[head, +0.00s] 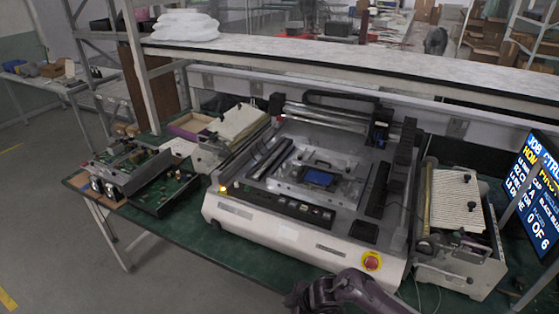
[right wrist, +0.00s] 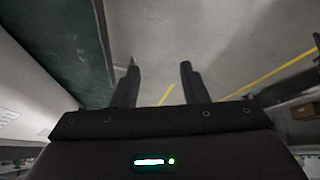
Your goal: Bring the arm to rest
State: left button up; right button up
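My right gripper shows in the right wrist view (right wrist: 158,70). Its two dark fingers stand apart with nothing between them. Beyond the fingers is grey floor with yellow lines, and the dark green bench surface lies to their left. One of my arms (head: 345,291) shows at the bottom edge of the head view, in front of the white machine; its gripper cannot be made out there. My left gripper is in neither view.
A large white machine (head: 290,226) with a red stop button (head: 371,261) fills the middle of the green bench (head: 262,262). Opened circuit-board units (head: 135,172) lie at left. A smaller device (head: 459,215) and a screen (head: 532,185) stand at right. Floor at left is clear.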

jog(key=s+d+f+m+h+b, duration=0.1)
jog(key=s+d+f+m, duration=0.3)
jog(key=f, duration=0.5)
jog(key=s+d+f+m+t+b, duration=0.1)
jog(key=s+d+f+m+b, duration=0.15)
jog(key=s+f, duration=0.5)
jog(key=s+d+f+m+h+b, duration=0.1)
jog(key=s+d+f+m, duration=0.35)
jog(key=f, duration=0.45)
pick_arm(q)
notch_tip(320, 180, down, 7)
jog(key=b, duration=0.1)
jog(key=shift+w+b, duration=0.25)
jog(key=shift+b, duration=0.1)
pick_arm(e)
jog(key=s+d+f+m+g+h, duration=0.1)
jog(key=s+d+f, duration=0.2)
jog(key=s, duration=0.5)
jog(key=s+d+f+m+h, duration=0.1)
jog(key=s+d+f, duration=0.2)
jog(key=s, duration=0.5)
jog(key=s+d+f+m+g+h, duration=0.1)
jog(key=s+d+f, duration=0.2)
jog(key=s, duration=0.6)
jog(key=shift+d+f+g+h, duration=0.3)
jog(key=shift+d+f, duration=0.05)
jog(key=shift+f, duration=0.4)
jog(key=shift+s, duration=0.1)
